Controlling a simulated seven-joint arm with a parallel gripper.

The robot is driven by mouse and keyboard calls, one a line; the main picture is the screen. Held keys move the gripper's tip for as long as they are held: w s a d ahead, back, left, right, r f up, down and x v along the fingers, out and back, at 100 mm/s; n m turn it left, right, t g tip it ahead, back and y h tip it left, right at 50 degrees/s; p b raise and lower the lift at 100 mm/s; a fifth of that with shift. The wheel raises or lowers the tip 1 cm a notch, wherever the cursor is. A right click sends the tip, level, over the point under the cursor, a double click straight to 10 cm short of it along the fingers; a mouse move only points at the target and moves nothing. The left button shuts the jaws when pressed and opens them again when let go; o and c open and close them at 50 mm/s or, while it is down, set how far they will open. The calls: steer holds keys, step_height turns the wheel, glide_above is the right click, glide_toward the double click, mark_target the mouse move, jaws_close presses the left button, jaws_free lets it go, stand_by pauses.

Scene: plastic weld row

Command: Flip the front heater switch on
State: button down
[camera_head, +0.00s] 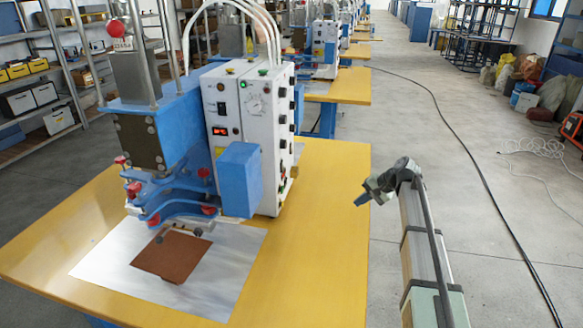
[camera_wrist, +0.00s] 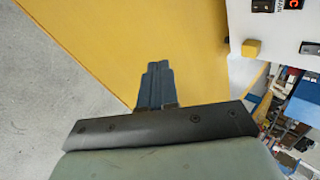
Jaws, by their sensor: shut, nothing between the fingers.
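The white control box (camera_head: 256,123) of the welding machine stands on the yellow table. In the wrist view the blue-grey fingers (camera_wrist: 158,68) are together and empty, over the yellow table top. Part of the white box (camera_wrist: 280,30) shows there at the upper right, with dark controls cut by the top edge.
A blue block (camera_head: 240,180) juts out in front of the box's lower part. A brown piece (camera_head: 172,255) lies on a metal sheet (camera_head: 110,272) under the press. The yellow table's right part (camera_head: 325,200) is clear. A black cable (camera_head: 465,165) runs along the floor.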

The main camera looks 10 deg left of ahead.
mark_target(282, 166)
steer(key=w+a+r+n+g+y, duration=0.1)
steer(key=w+a+r+n+g, duration=0.15)
steer(key=a+r, duration=1.25)
steer(key=shift+n+t, duration=0.45)
steer(key=shift+s+a+f, duration=0.1)
steer(key=shift+a+f, duration=0.95)
steer(key=shift+a, duration=0.7)
steer(key=shift+a+f, duration=1.05)
steer(key=shift+a, duration=0.7)
steer(key=shift+s+a+f, duration=0.1)
steer(key=shift+a+f, duration=0.95)
steer(key=shift+a, duration=0.7)
steer(key=shift+a+f+y, duration=0.4)
steer(key=shift+y, duration=0.6)
steer(key=shift+a, duration=0.15)
steer(key=shift+r, duration=0.1)
